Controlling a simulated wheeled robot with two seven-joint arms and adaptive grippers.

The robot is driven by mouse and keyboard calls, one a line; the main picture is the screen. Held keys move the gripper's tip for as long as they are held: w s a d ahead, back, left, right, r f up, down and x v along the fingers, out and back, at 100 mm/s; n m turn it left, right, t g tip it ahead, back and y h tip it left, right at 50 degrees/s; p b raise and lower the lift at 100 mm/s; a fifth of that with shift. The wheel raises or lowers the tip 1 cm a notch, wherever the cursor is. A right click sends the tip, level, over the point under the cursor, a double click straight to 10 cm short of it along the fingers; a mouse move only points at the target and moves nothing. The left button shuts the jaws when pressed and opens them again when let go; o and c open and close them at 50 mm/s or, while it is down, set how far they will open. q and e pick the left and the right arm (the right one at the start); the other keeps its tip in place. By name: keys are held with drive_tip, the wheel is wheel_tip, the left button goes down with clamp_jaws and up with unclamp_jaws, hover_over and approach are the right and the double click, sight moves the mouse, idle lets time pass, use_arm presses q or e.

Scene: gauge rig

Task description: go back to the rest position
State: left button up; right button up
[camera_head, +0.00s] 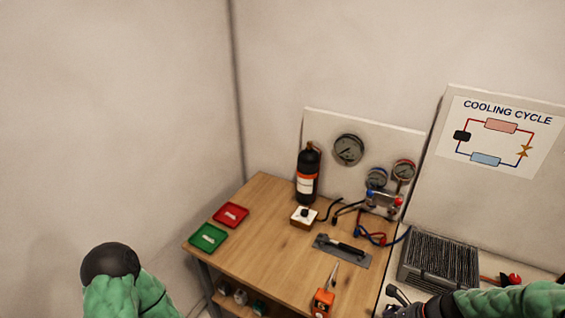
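My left arm (125,285) shows at the lower left as a green padded sleeve with a round black joint. No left gripper fingers are visible. My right arm comes in from the right edge at the bottom, with a green sleeve and a dark end. The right gripper (397,302) is partly cut off by the bottom edge, near the right edge of the wooden table (262,262). I cannot tell whether it is open or shut, and I see nothing clearly held in it.
The table carries a red tray (222,222), a green tray (202,246), a black bottle (307,186), a small white-topped box (297,222), a grey mat (355,261) and an orange tool (322,301). Gauges and hoses stand behind. A finned unit (440,282) sits close above my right arm.

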use_arm(q)
wheel_tip(320, 180, down, 7)
drive_tip(key=b, duration=0.7)
drive_tip(key=shift+f, duration=0.2)
use_arm(e)
drive_tip(key=s+a+f+n+g, duration=0.1)
drive_tip(key=s+a+f+n, duration=0.3)
drive_tip(key=a+f+n, duration=0.5)
drive_tip(key=s+a+f+n+g+h, duration=0.1)
drive_tip(key=s+a+f+n, duration=0.2)
drive_tip(key=a+f+n, duration=0.7)
wheel_tip(320, 180, down, 7)
drive_tip(key=shift+s+a+f+n, duration=0.15)
drive_tip(key=shift+s+a+n, duration=0.2)
drive_tip(key=shift+a, duration=0.6)
